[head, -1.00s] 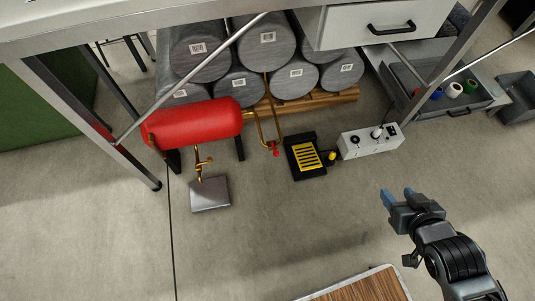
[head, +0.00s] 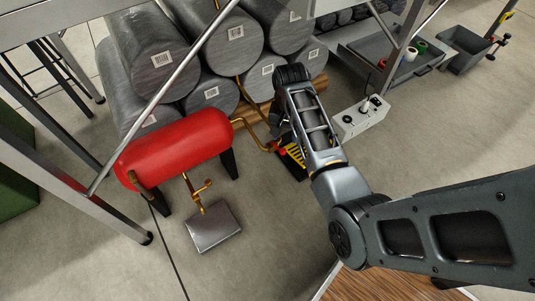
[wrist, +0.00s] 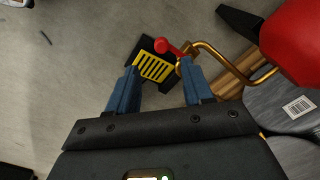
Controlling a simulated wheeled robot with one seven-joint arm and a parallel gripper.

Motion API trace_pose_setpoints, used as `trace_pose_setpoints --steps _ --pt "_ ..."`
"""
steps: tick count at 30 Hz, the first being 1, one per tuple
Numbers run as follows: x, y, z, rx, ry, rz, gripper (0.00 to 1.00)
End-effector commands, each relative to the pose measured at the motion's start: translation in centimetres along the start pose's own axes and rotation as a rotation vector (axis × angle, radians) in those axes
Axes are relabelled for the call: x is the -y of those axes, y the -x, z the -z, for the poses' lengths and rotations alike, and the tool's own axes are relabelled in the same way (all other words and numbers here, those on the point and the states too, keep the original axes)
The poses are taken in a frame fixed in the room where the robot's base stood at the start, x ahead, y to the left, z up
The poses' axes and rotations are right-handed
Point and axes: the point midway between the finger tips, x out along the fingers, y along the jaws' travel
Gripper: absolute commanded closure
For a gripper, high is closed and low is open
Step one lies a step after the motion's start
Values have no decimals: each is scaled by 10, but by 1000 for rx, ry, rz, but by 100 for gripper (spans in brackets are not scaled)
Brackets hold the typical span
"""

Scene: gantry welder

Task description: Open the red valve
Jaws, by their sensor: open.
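The red valve (head: 281,151) is a small red handle at the end of a brass pipe (head: 254,130) that comes from the red tank (head: 175,145). In the wrist view the red valve (wrist: 166,46) lies just beyond and between my two blue fingertips, nearer the right one. My gripper (wrist: 160,76) is open, with nothing between its fingers. The brass pipe end shows close to the right fingertip; I cannot tell whether they touch. In the head view my arm hides most of my gripper.
A black and yellow pedal (wrist: 153,67) lies on the floor by the valve. Wrapped grey rolls (head: 207,92) are stacked behind the tank. A grey control box (head: 360,117) stands right of the arm. A metal table leg (head: 75,180) is at left.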

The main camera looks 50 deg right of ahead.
Motion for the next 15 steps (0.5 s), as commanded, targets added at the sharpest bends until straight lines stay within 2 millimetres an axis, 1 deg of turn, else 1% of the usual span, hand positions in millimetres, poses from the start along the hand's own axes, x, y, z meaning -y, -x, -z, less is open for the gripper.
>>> trace_pose_setpoints --steps 5,12,15 --pt "1 -15 -1 10 -5 -1 49" --pt "1 -53 -1 9 -4 0 49" --pt "1 -66 -1 8 -4 0 49"
